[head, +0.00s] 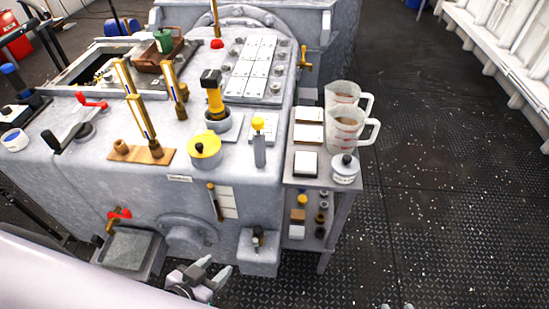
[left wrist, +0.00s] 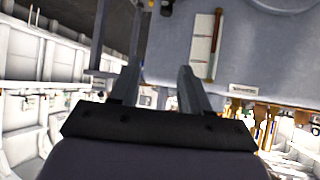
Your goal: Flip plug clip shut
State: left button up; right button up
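A small dark fitting with a brass part sits on a grey box (head: 260,262) low on the machine's front; I take this fitting (head: 258,238) for the plug and its clip. It is too small to tell how the clip stands. Part of it seems to show at the top edge of the left wrist view (left wrist: 166,7). My left gripper (head: 214,269) is in front of the machine, left of the grey box and apart from it. Its fingers stand apart and empty in the left wrist view (left wrist: 158,85). Only the fingertips of my right gripper (head: 397,306) show, apart, at the bottom edge.
A grey tray (head: 128,249) juts out low on the left under a red-handled tap (head: 119,214). A side stand (head: 341,212) with two measuring jugs (head: 346,130) and a lidded pot (head: 345,170) stands right of the machine. The deck (head: 440,210) further right is clear.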

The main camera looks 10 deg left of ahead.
pick_arm(q)
jog(key=w+d+f+g+h+b, duration=0.1)
jog(key=w+d+f+h+b, duration=0.15)
jog(key=d, duration=0.45)
jog(key=w+d+f+g+h+b, duration=0.1)
jog(key=w+d+g+h+b, duration=0.1)
jog(key=w+d, duration=0.35)
jog(key=n+g+y+b, duration=0.2)
jog(key=g+y+b, duration=0.5)
jog(key=b, duration=0.1)
send_over(255, 240)
notch_tip(255, 240, down, 7)
jog(key=shift+r, duration=0.2)
jog(key=shift+n, duration=0.3)
notch_tip(255, 240, down, 7)
jog(key=shift+b, duration=1.25)
grip_shut()
